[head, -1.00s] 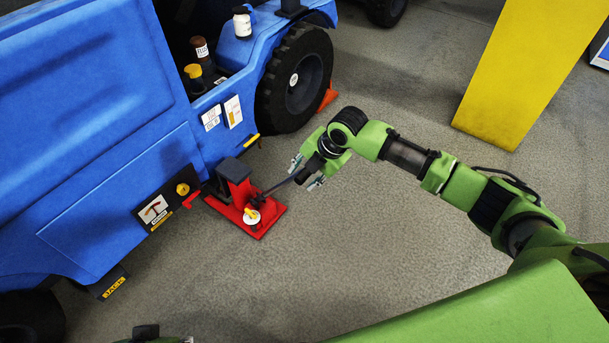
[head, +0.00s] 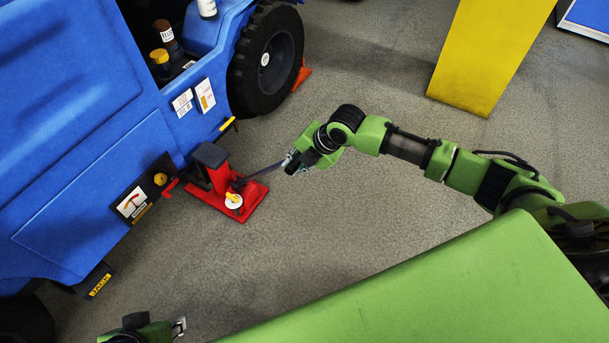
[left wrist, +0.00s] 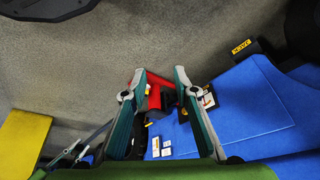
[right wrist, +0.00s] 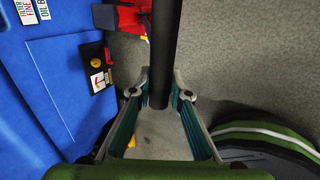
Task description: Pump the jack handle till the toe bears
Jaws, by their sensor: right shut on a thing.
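The red jack (head: 222,196) stands on the floor beside the blue vehicle, with a dark block on top against its side. Its dark handle (head: 262,171) slants up to the right. My right gripper (head: 290,160) is shut on the handle's outer end; in the right wrist view the handle (right wrist: 165,50) runs between the fingers (right wrist: 160,95). My left gripper (head: 180,326) is at the lower left, away from the jack. In the left wrist view its fingers (left wrist: 158,85) are apart and empty, with the jack (left wrist: 153,95) in the distance. Whether the toe bears cannot be told.
An orange chock (head: 302,74) sits by the wheel (head: 266,60). A yellow block (head: 490,55) stands at the upper right. Floor right of the jack is clear.

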